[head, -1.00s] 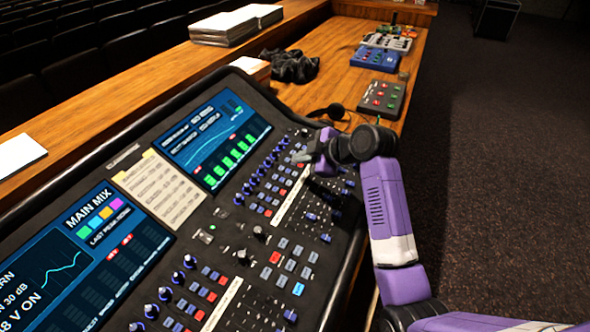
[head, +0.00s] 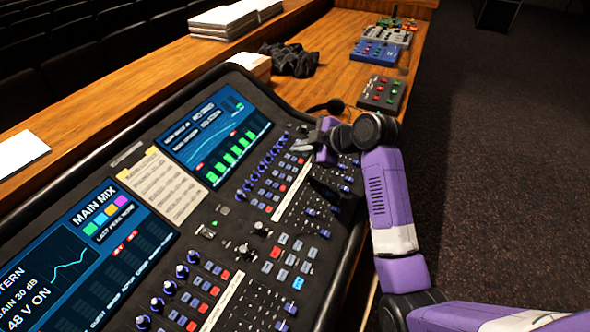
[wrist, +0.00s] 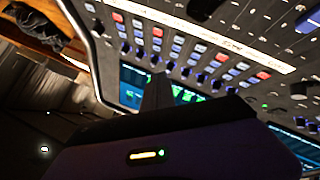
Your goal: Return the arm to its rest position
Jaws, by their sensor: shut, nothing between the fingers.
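My purple arm reaches up the right side of the head view and bends over the far right part of the mixing desk (head: 214,222). My gripper (head: 300,147) is above the desk's far end, near the upper channel knobs and buttons. In the wrist view its dark fingers (wrist: 157,92) are together, with nothing visible between them. The desk's buttons, knobs and a screen (wrist: 190,93) lie beyond them. How high the fingers are above the desk is hard to tell.
Headphones (head: 329,107), a small red-and-green button box (head: 382,93), a blue box (head: 375,54) and black cloth (head: 290,61) lie on the wooden table (head: 330,76) beyond the desk. Papers (head: 223,19) are stacked on the ledge. Open carpet (head: 490,150) lies to the right.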

